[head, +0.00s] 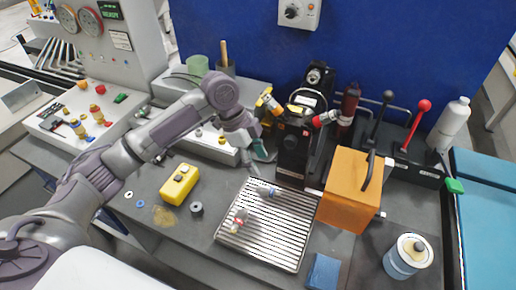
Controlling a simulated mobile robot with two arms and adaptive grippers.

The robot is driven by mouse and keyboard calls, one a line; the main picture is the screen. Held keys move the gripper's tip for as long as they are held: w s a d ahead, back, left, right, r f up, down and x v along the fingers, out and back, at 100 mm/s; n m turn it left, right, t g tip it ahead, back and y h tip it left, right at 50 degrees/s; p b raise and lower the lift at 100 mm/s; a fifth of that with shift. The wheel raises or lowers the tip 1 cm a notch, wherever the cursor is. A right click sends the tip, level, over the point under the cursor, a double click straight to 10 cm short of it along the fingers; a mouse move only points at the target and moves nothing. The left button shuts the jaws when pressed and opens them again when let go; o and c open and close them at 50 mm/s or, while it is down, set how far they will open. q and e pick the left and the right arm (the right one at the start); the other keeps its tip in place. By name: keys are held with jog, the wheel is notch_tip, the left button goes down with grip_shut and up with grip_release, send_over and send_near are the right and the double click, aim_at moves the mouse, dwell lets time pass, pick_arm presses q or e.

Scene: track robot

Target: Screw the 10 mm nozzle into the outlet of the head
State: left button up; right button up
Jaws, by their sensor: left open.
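Two small nozzle-like pieces lie on a ribbed metal tray (285,248): one with a red band (240,219) near its left side, and a greyish one (267,192) near its back edge. I cannot read which is 10 mm. A black upright machine (293,150) behind the tray, with red and orange-tipped side parts, looks like the head. Its outlet is not clear from here. My left gripper (257,163) is open just left of the black machine, above the tray's back left corner. I see nothing between its fingers. My right gripper is out of view.
A yellow box (179,184) and dark ring (196,209) lie left. A blue block (323,271) sits in front. Levers (409,130) stand back right.

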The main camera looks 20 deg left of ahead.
pick_arm(q)
jog(key=p, duration=0.1)
send_near(272, 191)
jog(key=shift+x, duration=1.15)
jog(key=p+x, duration=0.1)
jog(key=x, duration=0.5)
jog(key=shift+w, duration=0.1)
jog(key=shift+d+f, duration=0.35)
jog(key=shift+f, duration=0.4)
jog(key=c, duration=1)
grip_shut()
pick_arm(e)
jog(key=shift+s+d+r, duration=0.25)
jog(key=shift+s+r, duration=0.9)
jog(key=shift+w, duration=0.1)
